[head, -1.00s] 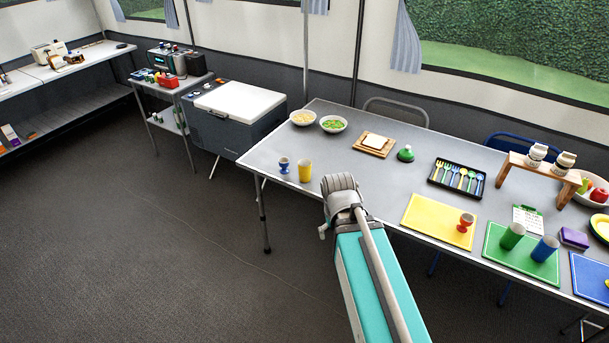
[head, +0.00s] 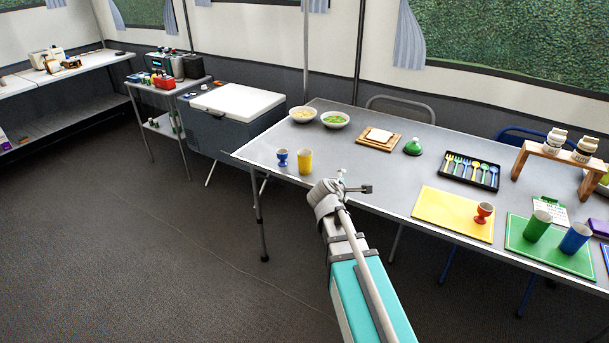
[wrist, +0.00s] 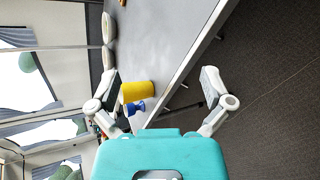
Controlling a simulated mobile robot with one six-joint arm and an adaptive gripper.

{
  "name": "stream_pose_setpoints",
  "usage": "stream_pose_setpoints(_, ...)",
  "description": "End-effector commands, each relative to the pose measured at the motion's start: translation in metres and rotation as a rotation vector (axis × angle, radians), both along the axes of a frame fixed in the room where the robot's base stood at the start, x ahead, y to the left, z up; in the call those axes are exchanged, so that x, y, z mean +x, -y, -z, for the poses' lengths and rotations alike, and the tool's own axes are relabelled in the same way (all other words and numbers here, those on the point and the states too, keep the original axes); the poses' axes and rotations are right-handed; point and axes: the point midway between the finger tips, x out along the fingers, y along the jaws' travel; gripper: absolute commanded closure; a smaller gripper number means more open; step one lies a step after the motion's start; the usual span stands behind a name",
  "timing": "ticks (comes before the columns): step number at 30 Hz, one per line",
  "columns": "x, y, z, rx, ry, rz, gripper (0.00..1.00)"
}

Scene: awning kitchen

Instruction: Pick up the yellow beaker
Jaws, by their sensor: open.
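The yellow beaker (head: 305,161) stands upright near the front left corner of the grey table, just right of a blue egg cup (head: 282,158). In the wrist view the yellow beaker (wrist: 137,92) and the blue egg cup (wrist: 134,108) appear sideways, between the open fingers but nearer the left one. My gripper (head: 354,187) is at the table's front edge, to the right of the beaker and apart from it. In the wrist view my gripper (wrist: 163,92) is open and empty, one finger on the table side, the other over the floor side.
Two bowls (head: 335,119) stand behind the beaker. A bread board (head: 378,144) and a green dome-shaped item (head: 413,147) lie further right. A yellow mat (head: 440,212) holds a red egg cup (head: 484,212). The tabletop between beaker and bread board is clear.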

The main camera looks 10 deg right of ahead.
Motion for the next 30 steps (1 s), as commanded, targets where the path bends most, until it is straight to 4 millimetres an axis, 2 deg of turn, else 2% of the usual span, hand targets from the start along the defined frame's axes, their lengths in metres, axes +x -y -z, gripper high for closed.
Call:
stream_pose_setpoints(1, 0.011, -0.003, 0.012, -0.067, 0.005, -0.047, 0.00)
stream_pose_setpoints(8, 0.047, -0.021, 0.019, -0.419, 0.011, -0.270, 0.00)
stream_pose_setpoints(18, 0.090, -0.069, 0.043, -0.962, -0.006, -0.571, 0.00)
stream_pose_setpoints(24, 0.104, -0.093, 0.057, -1.203, -0.020, -0.691, 0.00)
stream_pose_setpoints(30, 0.107, -0.103, 0.060, -1.296, -0.027, -0.736, 0.00)
